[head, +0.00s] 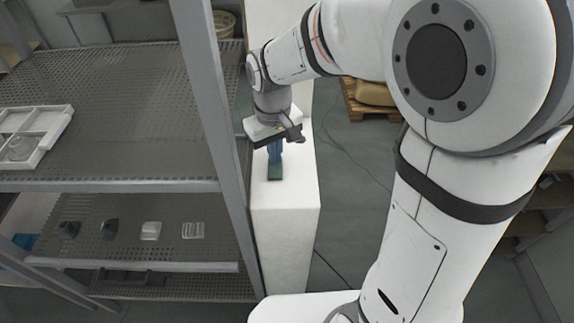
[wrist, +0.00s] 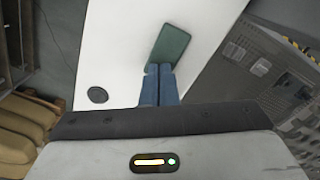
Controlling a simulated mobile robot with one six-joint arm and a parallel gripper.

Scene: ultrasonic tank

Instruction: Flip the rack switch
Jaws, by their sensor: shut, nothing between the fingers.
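My gripper (head: 275,161) points down over a white pedestal (head: 285,225) beside the metal rack. In the wrist view its two blue fingers (wrist: 159,68) are shut together with nothing between them. A flat dark green piece (head: 275,174) is at the fingertips; it also shows in the wrist view (wrist: 171,44). The fingertips overlap its near edge in the picture; I cannot tell whether they touch it. No part is clearly recognizable as the rack switch, and I cannot tell whether the green piece is it.
The perforated metal rack (head: 206,100) stands left, its upright close to my gripper. A white divided tray (head: 62,118) is on its upper shelf; several small items, including a pale block (head: 151,231), are lower. A dark disc (wrist: 97,95) is on the white surface. A pallet (head: 365,112) stands behind.

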